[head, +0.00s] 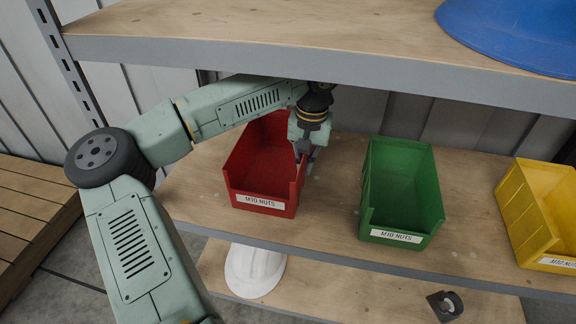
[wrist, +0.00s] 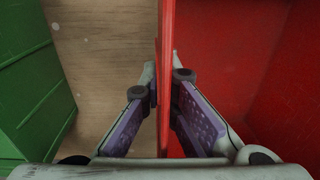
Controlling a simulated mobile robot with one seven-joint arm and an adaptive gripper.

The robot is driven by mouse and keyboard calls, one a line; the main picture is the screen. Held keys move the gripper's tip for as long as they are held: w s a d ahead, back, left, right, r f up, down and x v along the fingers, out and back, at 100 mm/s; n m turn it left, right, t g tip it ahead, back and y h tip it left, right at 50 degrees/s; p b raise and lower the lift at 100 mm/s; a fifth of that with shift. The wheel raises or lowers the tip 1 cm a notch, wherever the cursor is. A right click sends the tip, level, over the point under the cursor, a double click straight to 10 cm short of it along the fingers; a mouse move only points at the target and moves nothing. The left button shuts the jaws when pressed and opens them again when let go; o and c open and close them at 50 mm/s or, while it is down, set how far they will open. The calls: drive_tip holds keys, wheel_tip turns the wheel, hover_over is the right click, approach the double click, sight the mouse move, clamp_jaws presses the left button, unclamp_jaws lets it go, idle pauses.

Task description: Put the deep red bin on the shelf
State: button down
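The deep red bin (head: 264,172), labelled M10 NUTS, stands upright on the lower wooden shelf board (head: 330,215), left of the green bin. My gripper (head: 305,155) points down at the red bin's right wall. In the wrist view my gripper (wrist: 165,82) has one finger on each side of that wall (wrist: 166,40). Both fingertips lie close against it, so it looks shut on the wall. The right finger is inside the bin and the left finger outside. The bin looks empty. My arm hides part of its back.
A green bin (head: 399,195) and a yellow bin (head: 545,215) stand to the right. The upper shelf board (head: 250,25) holds a blue object (head: 520,35) and hangs low over my arm. A white helmet (head: 254,270) and a dark part (head: 444,306) lie below. Bare board separates the bins.

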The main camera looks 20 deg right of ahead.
sight(286, 172)
drive_tip(key=w+a, duration=0.1)
drive_tip(key=w, duration=0.1)
drive_tip(key=w+a, duration=0.2)
drive_tip(key=shift+f, duration=0.2)
drive_tip(key=shift+w+a+f, duration=0.1)
drive_tip(key=shift+w+f, duration=0.05)
drive_tip(key=shift+f, duration=1.65)
drive_tip(key=shift+f, duration=0.15)
drive_tip(key=c, duration=1.8)
unclamp_jaws()
wheel_tip(286, 172, up, 8)
drive_tip(key=shift+f, duration=0.1)
